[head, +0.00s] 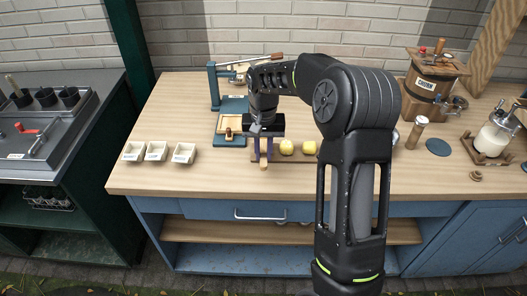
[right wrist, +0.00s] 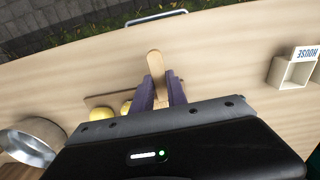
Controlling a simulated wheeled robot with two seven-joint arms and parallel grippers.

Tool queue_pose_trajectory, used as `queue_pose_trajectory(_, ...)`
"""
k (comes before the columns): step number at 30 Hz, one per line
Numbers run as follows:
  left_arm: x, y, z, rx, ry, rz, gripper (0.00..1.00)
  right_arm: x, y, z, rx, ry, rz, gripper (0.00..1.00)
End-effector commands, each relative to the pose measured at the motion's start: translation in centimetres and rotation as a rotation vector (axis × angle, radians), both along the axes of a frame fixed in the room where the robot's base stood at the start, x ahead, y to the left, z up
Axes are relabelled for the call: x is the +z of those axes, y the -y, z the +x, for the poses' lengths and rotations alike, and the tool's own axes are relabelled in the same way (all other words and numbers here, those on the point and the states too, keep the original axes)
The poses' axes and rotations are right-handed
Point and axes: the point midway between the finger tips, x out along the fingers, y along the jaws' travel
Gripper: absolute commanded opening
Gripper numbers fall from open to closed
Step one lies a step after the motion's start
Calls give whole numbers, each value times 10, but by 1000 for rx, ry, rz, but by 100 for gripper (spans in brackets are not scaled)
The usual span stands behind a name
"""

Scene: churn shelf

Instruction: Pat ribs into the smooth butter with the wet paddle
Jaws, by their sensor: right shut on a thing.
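My right gripper (head: 264,158) reaches down over the front middle of the bench and is shut on a pale wooden paddle (head: 264,166). In the right wrist view the paddle (right wrist: 155,63) sticks out between the purple fingers (right wrist: 161,88), toward the bench's front edge. Round yellow butter lumps (head: 287,147) (head: 309,148) rest on a wooden board (head: 280,158) just right of the gripper. The butter also shows beside the fingers in the right wrist view (right wrist: 103,115). I cannot tell whether the paddle touches anything, and I see no ribs. My left gripper is out of view.
Several small white boxes (head: 157,151) stand at the left. A blue press (head: 229,90) and a wooden mould (head: 230,130) are behind. The churn (head: 433,78) and a milk jar (head: 497,132) stand at the right. A metal pot (right wrist: 32,138) is near the board.

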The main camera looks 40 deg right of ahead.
Motion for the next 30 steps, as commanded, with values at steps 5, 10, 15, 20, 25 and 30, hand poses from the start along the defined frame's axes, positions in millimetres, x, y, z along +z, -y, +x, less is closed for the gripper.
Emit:
queue_pose_trajectory(5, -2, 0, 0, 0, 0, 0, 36, -3, 0, 0, 0, 0, 0, 0)
queue_pose_trajectory(10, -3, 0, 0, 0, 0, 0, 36, -5, 0, 0, 0, 0, 0, 0)
queue_pose_trajectory(15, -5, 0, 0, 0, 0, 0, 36, -7, 0, 0, 0, 0, 0, 0)
queue_pose_trajectory(20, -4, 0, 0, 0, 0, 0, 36, -6, 0, 0, 0, 0, 0, 0)
queue_pose_trajectory(25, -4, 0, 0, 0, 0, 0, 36, -6, 0, 0, 0, 0, 0, 0)
queue_pose_trajectory(30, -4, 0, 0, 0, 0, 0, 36, -7, 0, 0, 0, 0, 0, 0)
